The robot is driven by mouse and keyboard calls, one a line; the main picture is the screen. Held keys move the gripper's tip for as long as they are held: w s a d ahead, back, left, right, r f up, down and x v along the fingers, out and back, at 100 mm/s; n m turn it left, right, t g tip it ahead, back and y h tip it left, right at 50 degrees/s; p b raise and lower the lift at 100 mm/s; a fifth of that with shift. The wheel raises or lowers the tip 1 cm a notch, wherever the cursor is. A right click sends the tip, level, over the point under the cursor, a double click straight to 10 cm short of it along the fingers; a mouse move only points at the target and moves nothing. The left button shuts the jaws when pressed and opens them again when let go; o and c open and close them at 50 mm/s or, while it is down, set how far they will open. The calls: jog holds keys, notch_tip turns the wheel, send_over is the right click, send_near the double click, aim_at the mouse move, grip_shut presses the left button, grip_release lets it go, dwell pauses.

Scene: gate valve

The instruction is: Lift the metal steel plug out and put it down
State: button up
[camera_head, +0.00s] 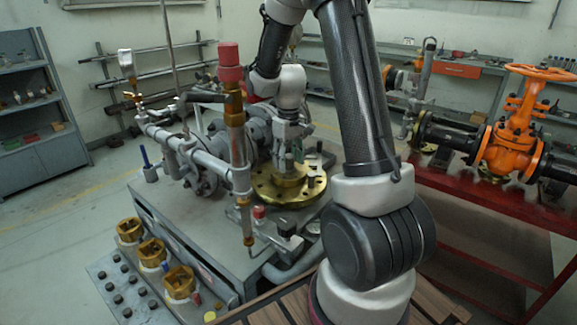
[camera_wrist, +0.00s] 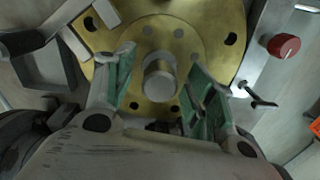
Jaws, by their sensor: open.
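The metal steel plug (camera_wrist: 159,78) is a short grey cylinder standing in the middle of a round brass flange (camera_wrist: 205,22). In the wrist view my gripper (camera_wrist: 158,82) is open, with one green-padded finger on each side of the plug. I see a gap between the plug and each finger. In the head view my gripper (camera_head: 287,158) points down over the brass flange (camera_head: 262,194) on the grey bench. There the plug is mostly hidden by the fingers, and how deep it sits in the flange cannot be told.
A vertical pipe with a red cap (camera_head: 230,64) stands left of the flange, close to my arm. A red knob (camera_wrist: 284,46) sits to the right in the wrist view. Several brass fittings (camera_head: 152,252) stand at the bench's front left. An orange gate valve (camera_head: 515,130) is on the red table.

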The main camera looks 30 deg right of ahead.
aim_at(289, 155)
jog(key=shift+f, duration=0.15)
jog(key=shift+c, duration=0.3)
grip_shut()
notch_tip(289, 155, up, 15)
jog(key=shift+f, duration=0.2)
dwell(0.8)
